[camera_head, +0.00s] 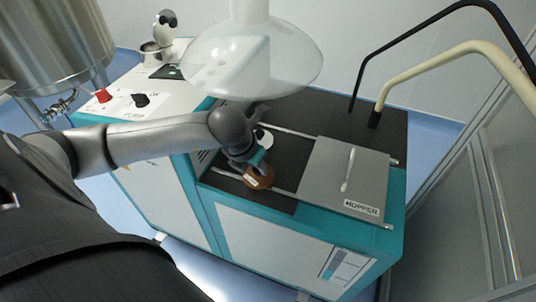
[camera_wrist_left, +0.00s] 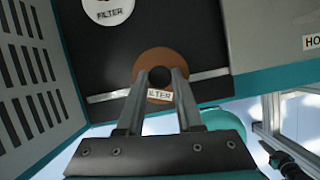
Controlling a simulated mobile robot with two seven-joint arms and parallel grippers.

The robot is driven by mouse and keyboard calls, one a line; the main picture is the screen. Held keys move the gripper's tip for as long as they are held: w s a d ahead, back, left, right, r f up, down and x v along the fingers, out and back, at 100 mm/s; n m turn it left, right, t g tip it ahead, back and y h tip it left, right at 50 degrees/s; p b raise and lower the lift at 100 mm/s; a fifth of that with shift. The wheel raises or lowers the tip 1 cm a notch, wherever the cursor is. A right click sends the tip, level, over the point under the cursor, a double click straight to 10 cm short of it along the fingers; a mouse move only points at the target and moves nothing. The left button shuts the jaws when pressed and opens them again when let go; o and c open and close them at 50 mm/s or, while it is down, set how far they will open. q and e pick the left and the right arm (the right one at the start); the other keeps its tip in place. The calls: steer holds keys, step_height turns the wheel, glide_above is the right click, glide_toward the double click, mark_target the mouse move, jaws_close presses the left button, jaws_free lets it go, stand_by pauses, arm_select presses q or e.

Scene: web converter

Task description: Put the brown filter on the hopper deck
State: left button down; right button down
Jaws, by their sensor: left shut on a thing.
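The brown filter (camera_head: 258,179) is a flat ring with a white label, over the near edge of the dark hopper deck (camera_head: 280,206). My left gripper (camera_head: 257,163) is shut on it. In the left wrist view the brown filter (camera_wrist_left: 160,55) shows between the two fingers (camera_wrist_left: 163,82), its centre hole and "FILTER" label visible. It overlaps a metal rail there; whether it touches the deck I cannot tell. A white filter (camera_head: 265,138) lies farther back on the deck and also shows in the left wrist view (camera_wrist_left: 108,10). My right gripper is not in view.
A grey sliding cover (camera_head: 346,175) marked "HOPPER" with a handle covers the right part of the deck. A clear dome (camera_head: 250,62) hangs above. Bent rails (camera_head: 440,50) rise at the back right. A control panel (camera_head: 130,95) with knobs stands left.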

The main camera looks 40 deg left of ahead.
arm_select(q)
steer(key=shift+w+a, duration=0.15)
steer(key=shift+w, duration=1.2)
steer(key=w, duration=0.3)
steer(key=shift+w+a+b, duration=0.15)
steer(key=shift+b, duration=0.15)
steer(key=shift+f, duration=0.75)
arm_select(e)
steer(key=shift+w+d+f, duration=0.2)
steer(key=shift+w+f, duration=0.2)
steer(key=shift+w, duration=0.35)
arm_select(q)
steer(key=shift+f, duration=0.1)
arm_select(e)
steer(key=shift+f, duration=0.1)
arm_select(q)
steer(key=c, duration=0.6)
jaws_free()
steer(key=shift+o, duration=0.2)
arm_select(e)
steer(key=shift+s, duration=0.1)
